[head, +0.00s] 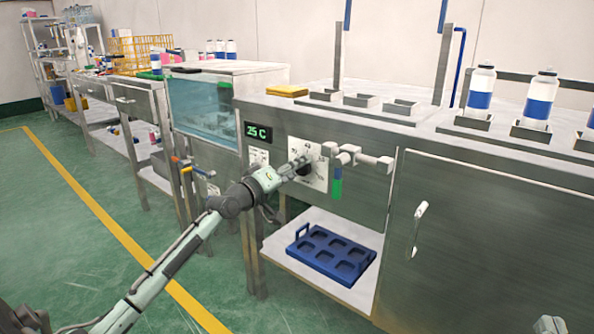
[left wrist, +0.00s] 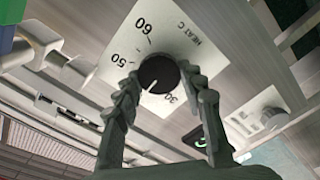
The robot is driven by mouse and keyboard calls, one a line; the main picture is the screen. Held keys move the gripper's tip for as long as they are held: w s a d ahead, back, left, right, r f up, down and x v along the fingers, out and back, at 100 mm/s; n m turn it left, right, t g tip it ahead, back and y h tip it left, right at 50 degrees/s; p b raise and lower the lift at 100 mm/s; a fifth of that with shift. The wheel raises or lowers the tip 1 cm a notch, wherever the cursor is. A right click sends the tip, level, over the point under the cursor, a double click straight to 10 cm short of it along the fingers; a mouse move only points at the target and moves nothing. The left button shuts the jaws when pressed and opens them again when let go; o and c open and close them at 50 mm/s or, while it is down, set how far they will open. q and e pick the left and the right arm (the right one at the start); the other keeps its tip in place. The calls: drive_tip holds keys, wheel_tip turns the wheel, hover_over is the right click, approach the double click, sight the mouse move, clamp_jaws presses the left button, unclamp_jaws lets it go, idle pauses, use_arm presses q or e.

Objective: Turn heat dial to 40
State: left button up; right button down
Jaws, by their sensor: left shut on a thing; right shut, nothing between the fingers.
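The heat dial (left wrist: 158,74) is a dark round knob on a white plate (left wrist: 113,38) marked HEAT C. My left gripper (left wrist: 160,76) is shut on the dial, one finger on each side. In the head view, my left gripper (head: 297,165) reaches the dial on the steel bench front and hides part of it. The numbers 60, 50 and 30 show; the left finger covers the area between 50 and 30. A small pale mark on the knob points down-left, towards the gap between 30 and that finger. The green display (head: 258,132) reads 25 C.
A grey valve pipe (head: 362,157) with a green-ended handle (head: 336,184) juts out just right of the dial. A water tank (head: 205,110) stands to the left. A blue tray (head: 331,254) lies on the shelf below. Bottles stand on the bench top.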

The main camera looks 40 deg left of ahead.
idle(0.5)
use_arm(q)
drive_tip(key=o, duration=1.2)
drive_tip(key=shift+c, duration=0.2)
drive_tip(key=shift+s, duration=0.15)
drive_tip(key=s, duration=1.1)
drive_tip(key=shift+s+a, duration=0.4)
drive_tip(key=shift+a, duration=0.05)
